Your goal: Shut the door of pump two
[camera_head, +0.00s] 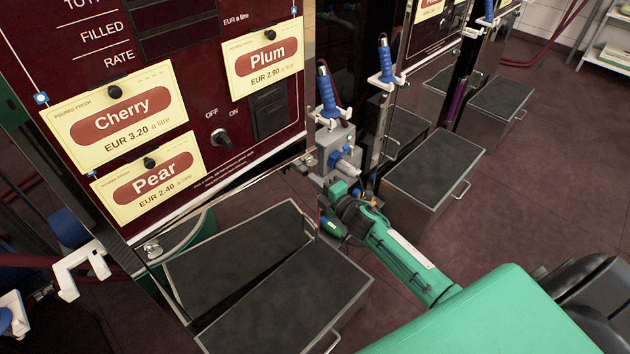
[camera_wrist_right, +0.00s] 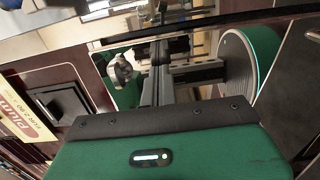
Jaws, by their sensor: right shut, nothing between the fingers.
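The near pump has a dark red front panel (camera_head: 205,110) with Cherry, Pear and Plum cards. Below it is a glossy, mirror-like lower door (camera_head: 235,255), which seems to reflect the step in front. I cannot tell for certain how far it stands open, or which number this pump bears. My right gripper (camera_head: 328,222) is shut and empty, low by the pump's right edge, under the blue-handled nozzle. In the wrist view the gripper (camera_wrist_right: 160,70) is in front of a shiny surface; contact is unclear. My left gripper is not in view.
A dark step (camera_head: 290,305) with a handle stands before the near pump. A blue-handled nozzle (camera_head: 328,95) hangs above my right gripper. Another step (camera_head: 435,170) stands before the neighbouring pump. A white hook (camera_head: 80,268) juts out at left. Red floor (camera_head: 540,190) is clear at right.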

